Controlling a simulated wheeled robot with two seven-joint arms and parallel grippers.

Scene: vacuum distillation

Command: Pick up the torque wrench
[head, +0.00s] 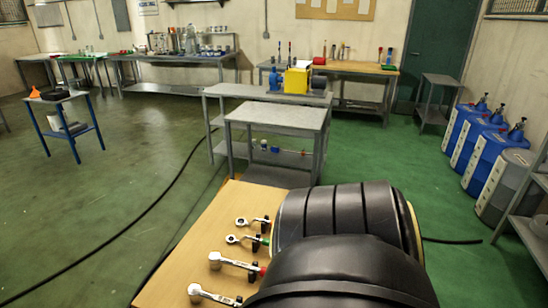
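Several silver wrenches lie side by side on a light wooden table top in the lower middle of the head view. The two farther ones, a wrench (244,222) and another wrench (236,239), have round ratchet heads. The two nearer ones, a wrench (230,262) and the nearest wrench (210,295), have thicker heads with a socket. Their heads point left, and large black rounded parts in the foreground hide their handle ends. I cannot tell for sure which one is the torque wrench. Neither of my grippers shows in this view.
The wooden table top (190,255) is bare left of the wrenches. A grey metal table (280,115) stands just beyond it. Blue containers (470,140) stand at the right, and a small blue-legged table (55,102) at the left. A black cable (140,215) crosses the open green floor.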

